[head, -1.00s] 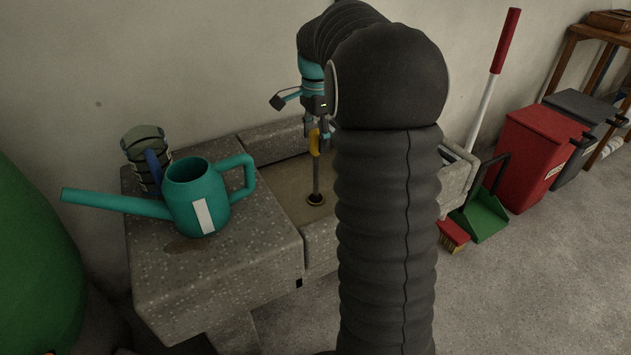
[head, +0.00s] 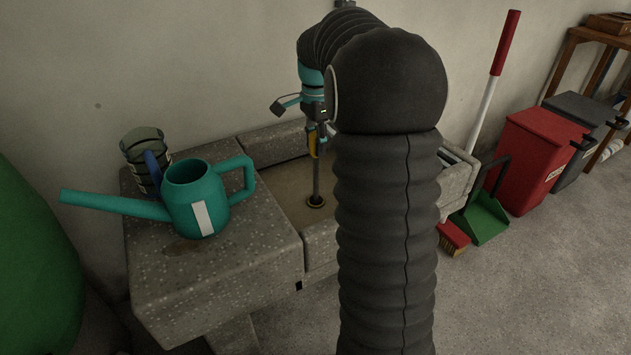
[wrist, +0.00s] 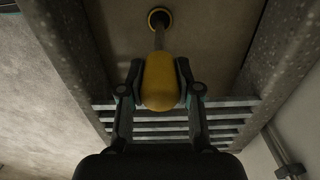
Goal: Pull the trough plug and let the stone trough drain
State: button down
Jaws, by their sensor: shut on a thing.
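The stone trough (head: 272,141) stands against the wall, with brownish water or a wet floor in its basin; I cannot tell which. The plug is an upright grey rod (head: 316,181) with a yellow handle (head: 313,148) on top. Its foot stands at a round, brass-rimmed drain (head: 315,201). My gripper (head: 316,140) is shut on the yellow handle above the basin. In the wrist view the fingers (wrist: 159,72) flank the handle (wrist: 160,90) on both sides, with the rod running to the drain (wrist: 159,18). My arm hides the trough's middle right.
A metal grate (wrist: 170,120) spans one end of the basin. Right are a green dustpan (head: 484,220), a brush (head: 453,238) and a red bin (head: 532,150). The front floor is clear.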

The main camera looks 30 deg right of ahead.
jog(key=shift+r, duration=0.25)
jog(key=shift+r+p, duration=0.35)
jog(key=shift+p, duration=0.15)
jog(key=shift+r+p, duration=0.3)
jog(key=shift+r, duration=0.8)
jog(key=shift+r, duration=1.95)
